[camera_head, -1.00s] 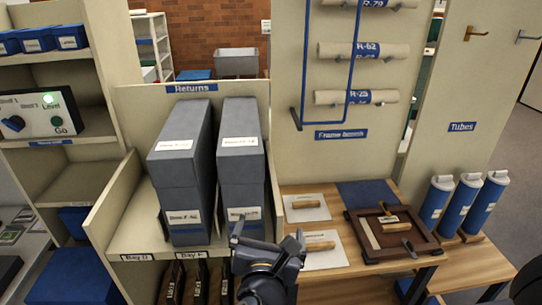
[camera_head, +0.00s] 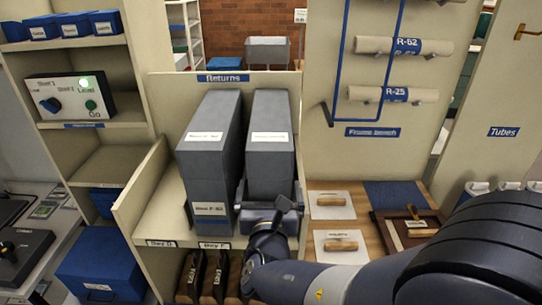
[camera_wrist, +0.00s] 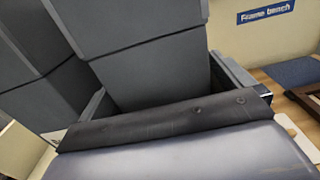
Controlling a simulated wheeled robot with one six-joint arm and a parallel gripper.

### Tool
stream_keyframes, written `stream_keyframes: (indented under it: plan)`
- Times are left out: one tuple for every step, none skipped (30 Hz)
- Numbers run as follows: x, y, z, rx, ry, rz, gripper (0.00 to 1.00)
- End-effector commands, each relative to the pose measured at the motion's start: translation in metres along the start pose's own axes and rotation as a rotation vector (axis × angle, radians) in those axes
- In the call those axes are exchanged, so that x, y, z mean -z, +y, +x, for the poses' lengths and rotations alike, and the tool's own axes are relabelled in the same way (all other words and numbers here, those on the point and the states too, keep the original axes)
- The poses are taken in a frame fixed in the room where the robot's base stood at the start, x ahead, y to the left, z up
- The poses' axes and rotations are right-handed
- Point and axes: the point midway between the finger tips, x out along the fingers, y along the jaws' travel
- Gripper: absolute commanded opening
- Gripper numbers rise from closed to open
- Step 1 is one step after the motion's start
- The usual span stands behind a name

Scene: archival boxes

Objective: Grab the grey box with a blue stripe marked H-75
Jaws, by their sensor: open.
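Two tall grey boxes stand side by side on the Returns shelf. The left grey box (camera_head: 208,160) has a label whose number looks like F-52. The right grey box (camera_head: 270,125) has an upper label too small to read, and its lower front is hidden by my gripper. The wrist view shows the right box (camera_wrist: 155,75) rising between the fingers.
The shelf's left side wall (camera_head: 145,190) stands beside the left box. The frame bench (camera_head: 385,255) with labelled wooden-handled pieces lies to the right. Dark upright folders (camera_head: 205,278) fill the bay below. The gap between the two boxes is narrow.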

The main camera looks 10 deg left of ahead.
Motion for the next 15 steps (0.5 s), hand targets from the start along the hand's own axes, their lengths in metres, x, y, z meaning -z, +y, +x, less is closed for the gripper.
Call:
stream_keyframes:
  plan:
    - [0.0,-0.002,0.008,0.004,0.002,-0.002,1.0]
    - [0.001,-0.002,0.011,0.003,0.002,-0.002,1.0]
    - [0.001,-0.002,0.017,0.004,0.001,0.0,1.0]
    - [0.0,-0.002,0.021,0.004,0.001,0.0,1.0]
    - [0.001,-0.001,0.024,0.003,0.001,-0.001,1.0]
    - [0.001,-0.001,0.027,0.002,0.002,-0.001,1.0]
    - [0.001,-0.001,0.029,0.002,0.001,0.0,1.0]
    - [0.001,-0.001,0.031,0.002,0.001,0.0,1.0]
    - [0.001,-0.001,0.032,0.002,0.001,0.001,1.0]
    - [0.002,-0.001,0.033,0.001,0.001,0.001,1.0]
    - [0.002,-0.001,0.033,0.001,0.001,0.001,1.0]
    - [0.002,-0.001,0.033,0.001,0.001,0.001,1.0]
    - [0.002,-0.001,0.032,0.001,0.001,0.001,1.0]
    - [0.002,-0.001,0.032,0.001,0.001,0.001,1.0]
    - [0.002,-0.001,0.032,0.001,0.0,0.001,1.0]
